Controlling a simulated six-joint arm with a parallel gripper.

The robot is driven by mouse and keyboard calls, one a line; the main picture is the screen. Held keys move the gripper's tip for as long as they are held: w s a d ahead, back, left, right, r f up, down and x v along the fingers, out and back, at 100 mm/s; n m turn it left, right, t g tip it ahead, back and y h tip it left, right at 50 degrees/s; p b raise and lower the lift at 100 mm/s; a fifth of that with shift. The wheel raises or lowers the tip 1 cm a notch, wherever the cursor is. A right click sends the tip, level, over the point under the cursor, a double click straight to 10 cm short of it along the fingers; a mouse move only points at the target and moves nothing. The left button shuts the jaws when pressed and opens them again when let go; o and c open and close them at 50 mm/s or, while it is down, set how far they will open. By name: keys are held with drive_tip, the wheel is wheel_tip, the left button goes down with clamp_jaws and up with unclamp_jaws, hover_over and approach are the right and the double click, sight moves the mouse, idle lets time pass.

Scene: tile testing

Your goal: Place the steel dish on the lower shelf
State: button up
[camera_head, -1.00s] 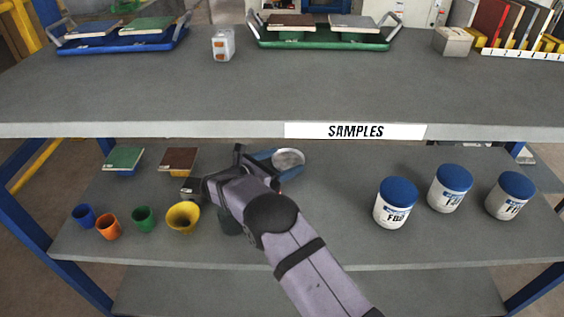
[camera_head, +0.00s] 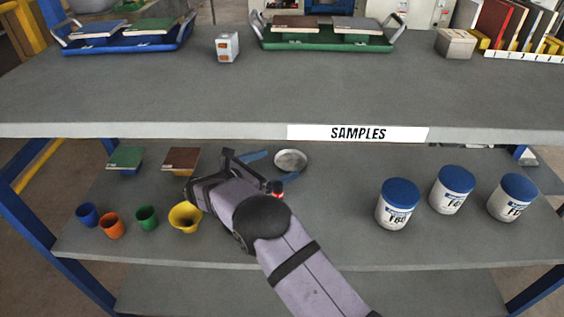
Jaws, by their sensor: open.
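The round steel dish (camera_head: 291,160) sits on the lower shelf (camera_head: 340,215), toward the back and just right of my gripper. My gripper (camera_head: 277,167) is open, with its blue fingers spread apart. One finger points toward the dish's left side and the other lies nearer the front. The dish looks free of the fingers, though whether a fingertip still touches its edge is hard to tell. My wrist and forearm hide part of the shelf in front of and left of the dish.
Blue, orange, green and yellow cups (camera_head: 185,217) stand at left. Green (camera_head: 125,158) and brown (camera_head: 181,160) tile samples sit behind them. White jars with blue lids (camera_head: 398,204) stand at right. The upper shelf's edge (camera_head: 200,131) with its SAMPLES label overhangs. The shelf between dish and jars is clear.

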drive_tip(key=v, duration=0.7)
drive_tip(key=shift+a, duration=0.1)
